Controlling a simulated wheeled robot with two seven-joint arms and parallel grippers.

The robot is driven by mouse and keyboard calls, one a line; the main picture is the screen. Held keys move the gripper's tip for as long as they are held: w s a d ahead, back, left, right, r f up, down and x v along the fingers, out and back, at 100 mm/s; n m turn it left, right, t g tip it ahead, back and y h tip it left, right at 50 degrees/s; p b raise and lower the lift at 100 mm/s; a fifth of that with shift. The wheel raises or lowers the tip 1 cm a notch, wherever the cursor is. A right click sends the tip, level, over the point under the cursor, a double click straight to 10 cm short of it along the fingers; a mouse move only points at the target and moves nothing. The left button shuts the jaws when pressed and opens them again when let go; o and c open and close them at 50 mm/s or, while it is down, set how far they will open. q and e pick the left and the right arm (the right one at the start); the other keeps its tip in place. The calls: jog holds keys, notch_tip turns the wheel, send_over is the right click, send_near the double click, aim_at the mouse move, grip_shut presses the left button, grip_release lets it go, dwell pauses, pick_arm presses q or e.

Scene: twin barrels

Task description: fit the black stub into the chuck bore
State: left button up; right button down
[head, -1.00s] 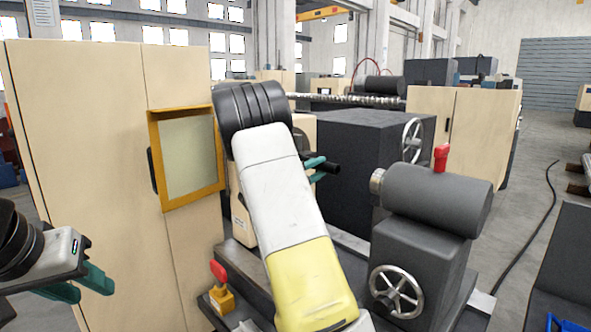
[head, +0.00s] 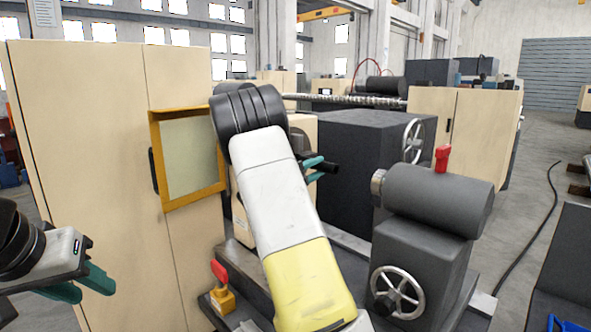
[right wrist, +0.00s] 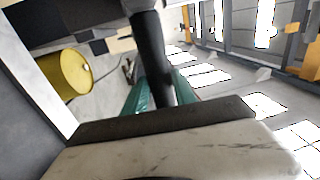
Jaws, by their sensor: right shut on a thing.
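My right gripper (head: 314,169) is shut on the black stub (head: 330,168), whose dark end sticks out to the right of the teal fingers in the head view. In the right wrist view the stub (right wrist: 150,55) runs up from between the teal fingers towards the top edge. I cannot make out the chuck bore in either view; my right arm covers the part of the machine behind it. My left gripper (head: 80,284) is at the lower left in the head view, its teal fingers apart and empty.
A grey tailstock (head: 430,235) with handwheel and red lever stands right of my right arm. A cream cabinet (head: 90,150) with a yellow-framed window (head: 188,158) is at left. A red-topped lever (head: 220,280) stands low in front. A yellow drum (right wrist: 62,73) shows in the right wrist view.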

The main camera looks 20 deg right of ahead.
jog(key=w+a, duration=0.2)
jog(key=w, duration=0.5)
jog(key=shift+a+r, duration=0.15)
jog(key=shift+a, duration=0.25)
dwell(2.2)
jog(key=c, duration=0.9)
grip_release()
jog(key=shift+f, duration=0.2)
